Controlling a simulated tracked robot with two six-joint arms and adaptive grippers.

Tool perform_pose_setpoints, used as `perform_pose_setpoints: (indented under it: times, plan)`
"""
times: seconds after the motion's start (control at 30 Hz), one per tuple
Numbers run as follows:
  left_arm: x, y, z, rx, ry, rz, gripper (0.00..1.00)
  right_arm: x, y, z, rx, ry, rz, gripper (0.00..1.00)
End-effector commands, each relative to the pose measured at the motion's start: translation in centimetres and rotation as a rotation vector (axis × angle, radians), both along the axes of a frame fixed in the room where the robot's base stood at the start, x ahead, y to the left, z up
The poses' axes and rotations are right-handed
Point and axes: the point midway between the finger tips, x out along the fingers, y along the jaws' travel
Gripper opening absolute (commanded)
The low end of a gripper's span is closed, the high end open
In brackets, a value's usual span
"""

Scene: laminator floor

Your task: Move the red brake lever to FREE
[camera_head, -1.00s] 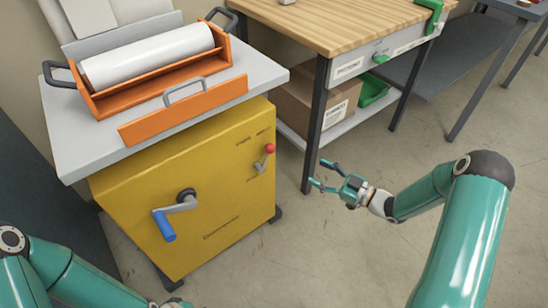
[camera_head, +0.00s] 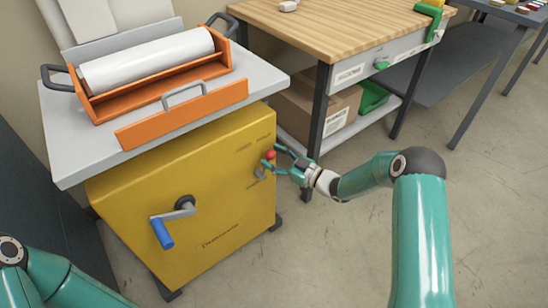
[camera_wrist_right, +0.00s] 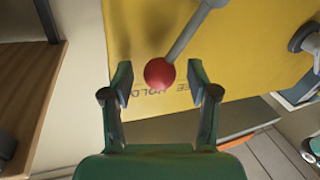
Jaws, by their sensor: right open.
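The red brake lever knob (camera_head: 271,154) is on the upper right of the yellow machine's front. My right gripper (camera_head: 270,160) is open around it, coming from the right. In the right wrist view, the red ball knob (camera_wrist_right: 159,72) is between the two open fingertips (camera_wrist_right: 160,82), with a gap on each side. Its grey stem (camera_wrist_right: 184,35) runs up and right. Dark lettering on the yellow panel (camera_wrist_right: 135,40) is partly hidden by the knob; HOLD is readable. The left gripper is out of view.
A crank with a blue handle (camera_head: 162,233) sticks out from the panel, lower left of the lever. An orange tray with a white roll (camera_head: 148,58) sits on top. A wooden workbench (camera_head: 335,30) stands behind my right gripper. Floor at the right is clear.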

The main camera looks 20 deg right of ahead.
Motion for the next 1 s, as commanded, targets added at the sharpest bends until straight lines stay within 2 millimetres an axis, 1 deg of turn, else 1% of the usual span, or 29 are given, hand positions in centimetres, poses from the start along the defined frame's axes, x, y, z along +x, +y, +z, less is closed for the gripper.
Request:
perform_pose_setpoints:
  times: [0.33, 0.57, 0.6, 0.7, 1.0]
  plan:
    - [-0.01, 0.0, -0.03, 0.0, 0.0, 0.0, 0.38, 0.29, 0.15, 0.0, -0.001, 0.001, -0.001, 0.59]
    - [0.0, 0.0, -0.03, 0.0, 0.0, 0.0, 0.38, 0.26, 0.13, 0.01, -0.001, 0.001, -0.001, 0.21]
    - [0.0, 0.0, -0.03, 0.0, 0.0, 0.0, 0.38, 0.26, 0.12, 0.01, -0.001, 0.001, -0.001, 0.14]
    - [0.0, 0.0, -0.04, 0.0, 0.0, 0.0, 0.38, 0.25, 0.11, 0.01, 0.0, 0.0, -0.002, 0.0]
    - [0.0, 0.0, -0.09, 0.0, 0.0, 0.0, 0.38, 0.27, 0.26, 0.01, -0.004, -0.002, 0.0, 0.0]
